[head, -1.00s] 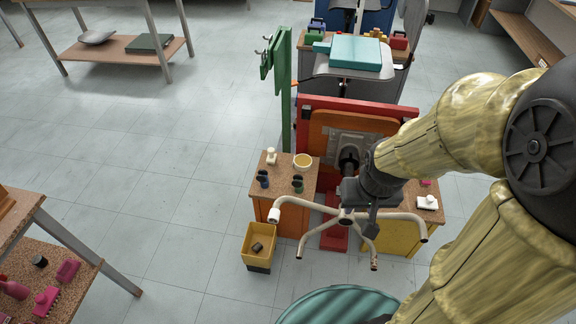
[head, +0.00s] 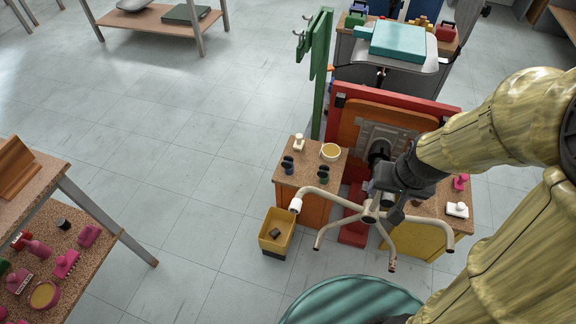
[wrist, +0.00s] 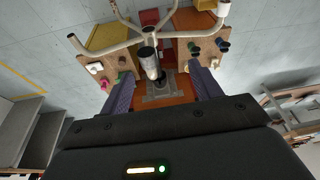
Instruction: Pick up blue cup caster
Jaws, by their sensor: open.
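The blue cup caster (head: 288,165) is a small dark blue piece standing on the left worktop (head: 310,180), left of a similar dark green one (head: 323,175). In the wrist view, the blue caster (wrist: 224,46) shows at upper right, beyond the fingers. My gripper (wrist: 164,88) is open, with nothing held between its two purple fingers. In the head view, my gripper is at the chair base, right of the left worktop and well apart from the blue caster. Its fingertips are hard to make out there.
An upturned white chair base (head: 370,216) with spread legs stands close to my gripper; one leg carries a white caster (head: 296,204). A yellow bin (head: 278,238) is on the floor. Floor at left is open.

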